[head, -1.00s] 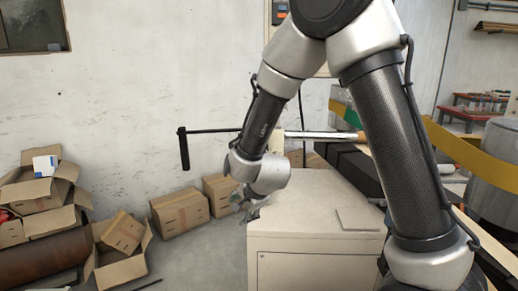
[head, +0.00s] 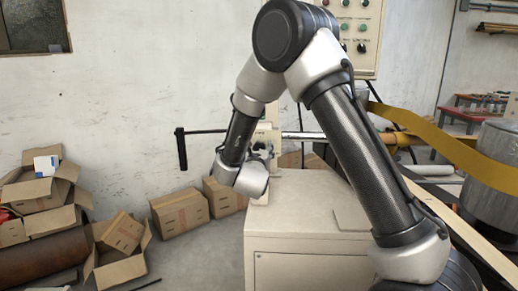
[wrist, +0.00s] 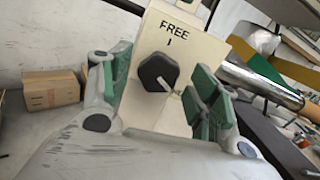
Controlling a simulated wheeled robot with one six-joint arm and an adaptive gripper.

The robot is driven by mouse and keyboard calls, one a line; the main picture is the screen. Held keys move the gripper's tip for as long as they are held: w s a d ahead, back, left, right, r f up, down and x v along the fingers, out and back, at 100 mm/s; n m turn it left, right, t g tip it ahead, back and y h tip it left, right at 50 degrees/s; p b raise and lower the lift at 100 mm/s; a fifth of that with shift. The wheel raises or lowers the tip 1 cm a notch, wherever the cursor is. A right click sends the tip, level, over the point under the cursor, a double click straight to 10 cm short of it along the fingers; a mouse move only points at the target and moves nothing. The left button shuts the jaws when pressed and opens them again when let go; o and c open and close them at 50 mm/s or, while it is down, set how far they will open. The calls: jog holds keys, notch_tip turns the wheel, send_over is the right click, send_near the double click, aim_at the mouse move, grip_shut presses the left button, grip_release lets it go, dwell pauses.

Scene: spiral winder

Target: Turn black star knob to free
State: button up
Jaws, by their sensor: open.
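The black star knob (wrist: 156,72) sits on a beige upright housing (wrist: 185,45) in the wrist view. FREE is printed above it with a short line mark. The knob's white pointer is towards its lower right, away from FREE. Another label at the right is mostly hidden by a finger. My gripper (wrist: 163,78) is open, with green-padded fingers left and right of the knob and gaps on both sides. In the head view the housing (head: 270,130) stands behind my forearm; my fingers are hidden there.
A beige cabinet (head: 300,222) stands below the housing. A crank with a black handle (head: 182,149) reaches out left. Cardboard boxes (head: 180,213) lie on the floor at left. A button panel (head: 368,35) and yellow band (head: 425,130) are at right.

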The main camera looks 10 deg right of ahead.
jog(key=shift+x, duration=1.3)
jog(key=c, duration=1)
